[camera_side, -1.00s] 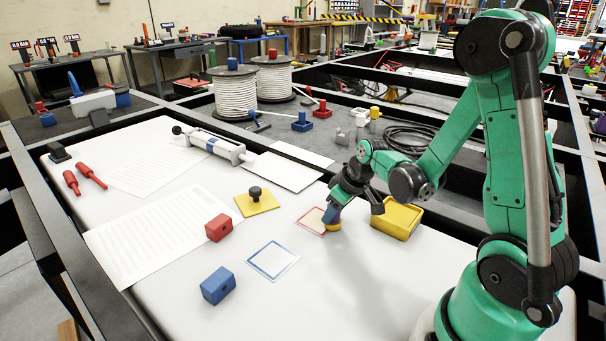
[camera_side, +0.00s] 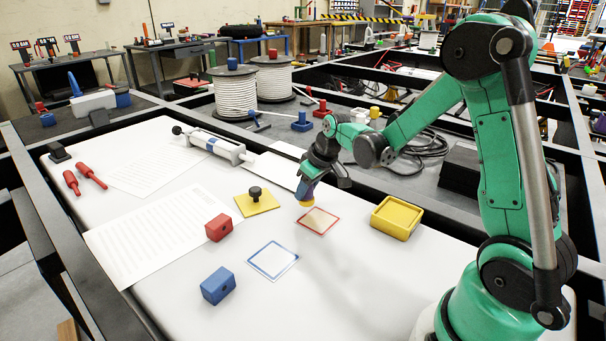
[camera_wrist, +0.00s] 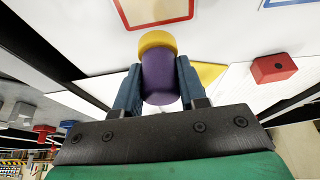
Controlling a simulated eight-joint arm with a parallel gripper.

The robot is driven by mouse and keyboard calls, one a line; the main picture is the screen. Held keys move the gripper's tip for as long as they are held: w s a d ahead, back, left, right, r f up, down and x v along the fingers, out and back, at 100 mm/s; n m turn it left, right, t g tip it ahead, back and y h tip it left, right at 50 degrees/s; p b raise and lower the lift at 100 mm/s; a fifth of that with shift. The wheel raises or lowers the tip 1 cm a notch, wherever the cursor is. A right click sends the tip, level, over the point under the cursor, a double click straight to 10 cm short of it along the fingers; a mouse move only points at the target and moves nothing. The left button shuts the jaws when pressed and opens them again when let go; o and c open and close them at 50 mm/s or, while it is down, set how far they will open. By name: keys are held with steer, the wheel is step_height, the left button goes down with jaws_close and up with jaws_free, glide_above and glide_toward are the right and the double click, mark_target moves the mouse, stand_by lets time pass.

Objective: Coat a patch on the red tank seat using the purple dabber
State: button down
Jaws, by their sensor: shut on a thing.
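My gripper (camera_side: 312,182) is shut on the purple dabber (camera_wrist: 160,78), which points downward with its yellow tip (camera_side: 307,203). The dabber is partly hidden by the fingers in the side view. The red tank seat (camera_side: 317,221) is a flat red-outlined square on the white table top, with a tan area inside. It also shows at the top of the wrist view (camera_wrist: 150,10), partly cut off. The dabber tip is by the seat's far left edge; I cannot tell whether it touches the surface.
A yellow tray (camera_side: 397,217) stands to the right. A yellow plate with a black knob (camera_side: 256,200) and a red block (camera_side: 219,228) are to the left. A blue-outlined square (camera_side: 272,261) and a blue block (camera_side: 218,286) lie nearer. The front right of the table is clear.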

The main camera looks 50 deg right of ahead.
steer(key=shift+r, duration=2.65)
